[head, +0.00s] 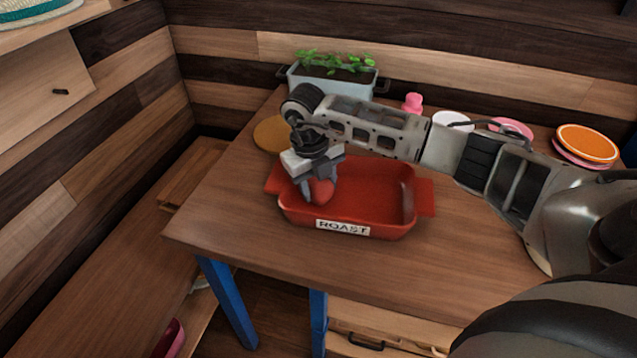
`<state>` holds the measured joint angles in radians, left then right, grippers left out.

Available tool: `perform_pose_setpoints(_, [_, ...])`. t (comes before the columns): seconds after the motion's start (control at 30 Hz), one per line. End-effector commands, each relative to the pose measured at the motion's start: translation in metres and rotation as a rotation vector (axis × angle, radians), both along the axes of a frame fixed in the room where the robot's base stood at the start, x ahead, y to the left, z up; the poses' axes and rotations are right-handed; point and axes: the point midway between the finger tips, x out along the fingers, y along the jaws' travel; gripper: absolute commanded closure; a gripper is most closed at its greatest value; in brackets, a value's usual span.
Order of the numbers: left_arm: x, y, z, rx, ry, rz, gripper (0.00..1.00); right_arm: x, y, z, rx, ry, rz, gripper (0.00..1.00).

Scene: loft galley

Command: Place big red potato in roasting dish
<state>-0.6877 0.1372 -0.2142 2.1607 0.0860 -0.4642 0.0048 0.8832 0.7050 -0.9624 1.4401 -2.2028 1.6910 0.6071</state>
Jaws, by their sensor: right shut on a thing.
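The red roasting dish (366,231), with a white label reading ROAST on its front, stands on the wooden table. My right gripper (316,192) points down over the left part of the dish. It is shut on the big red potato (322,191), which shows between and beside the fingers. The potato is within the dish's outline in the head view; I cannot tell whether it touches the dish floor. My right arm hides part of the dish's back edge. My left gripper is not in view.
A planter with green leaves (331,79) stands at the back of the table (232,214). A round tan board (271,134) lies left of my gripper. A pink item (412,102), a white bowl (453,121) and orange-topped plates (587,143) stand along the back right. The table's front left is clear.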

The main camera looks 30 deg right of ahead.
Motion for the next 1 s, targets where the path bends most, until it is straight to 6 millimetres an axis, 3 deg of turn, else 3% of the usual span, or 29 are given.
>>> perform_pose_setpoints(0.03, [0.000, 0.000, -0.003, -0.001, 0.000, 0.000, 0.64, 0.000, 0.000, -0.003, 0.000, 0.000, 0.000, 0.80])
perform_pose_setpoints(0.07, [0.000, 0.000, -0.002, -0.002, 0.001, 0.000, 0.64, 0.000, 0.000, -0.002, 0.000, 0.000, -0.001, 0.50])
perform_pose_setpoints(0.1, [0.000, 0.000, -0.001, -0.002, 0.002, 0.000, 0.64, 0.000, 0.000, -0.002, 0.000, 0.000, -0.001, 0.39])
perform_pose_setpoints(0.13, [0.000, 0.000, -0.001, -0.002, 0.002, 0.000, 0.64, 0.000, 0.000, -0.002, 0.000, 0.001, 0.000, 0.34])
perform_pose_setpoints(0.4, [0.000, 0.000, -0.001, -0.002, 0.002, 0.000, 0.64, 0.000, 0.000, -0.002, 0.000, 0.001, 0.000, 0.34])
perform_pose_setpoints(0.57, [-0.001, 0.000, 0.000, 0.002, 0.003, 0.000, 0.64, 0.000, 0.001, 0.009, 0.001, -0.001, 0.000, 0.34])
perform_pose_setpoints(1.0, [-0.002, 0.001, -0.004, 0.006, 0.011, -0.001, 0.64, 0.001, 0.013, 0.096, 0.000, -0.002, 0.000, 0.34])
